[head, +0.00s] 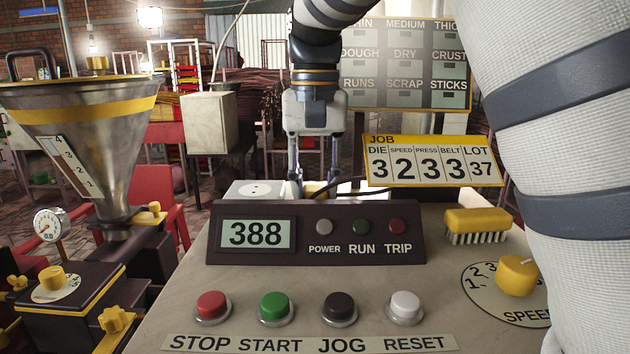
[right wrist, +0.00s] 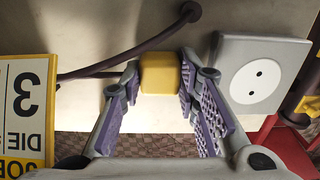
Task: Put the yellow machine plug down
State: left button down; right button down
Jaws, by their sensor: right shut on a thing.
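The yellow machine plug (right wrist: 160,74) is a small yellow block between the purple-padded fingers of my right gripper (right wrist: 158,88) in the right wrist view. The gripper is shut on it. In the head view my right gripper (head: 311,192) points down behind the dark display panel, which hides the fingertips and most of the plug. A grey socket box with two holes (right wrist: 262,74) is beside the gripper; it also shows in the head view (head: 256,189), left of the gripper. Whether the plug touches the beige surface I cannot tell. My left gripper is out of view.
A dark cable (right wrist: 95,72) runs near the plug. The panel reading 388 (head: 318,234) stands in front of the gripper. The yellow JOB sign (head: 430,160) and a yellow brush (head: 478,222) are to the right. A metal hopper (head: 90,135) is at left.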

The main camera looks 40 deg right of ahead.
aim_at(315, 187)
jog(key=c, duration=1.2)
grip_release()
jog(key=shift+r, duration=0.1)
notch_tip(315, 187, up, 13)
jog(key=shift+r+b, duration=0.1)
jog(key=shift+b, duration=0.25)
